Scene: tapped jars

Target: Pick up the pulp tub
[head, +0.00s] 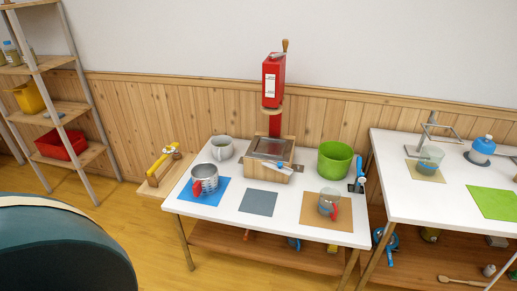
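A green tub (335,160) stands upright at the back right of the white table (285,222). It is the only tub-like vessel on this table, but I see no label that names it as the pulp tub. Its inside bottom is hidden by the near wall. Neither of my grippers is in view, and nothing touches the tub from above.
A red press (272,80) with a wooden box (267,172) stands left of the tub. A blue-and-white tool (360,175) is close on its right. A clear jug (329,203) is in front on a tan mat (313,216). A metal jug (205,180) is farther left.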

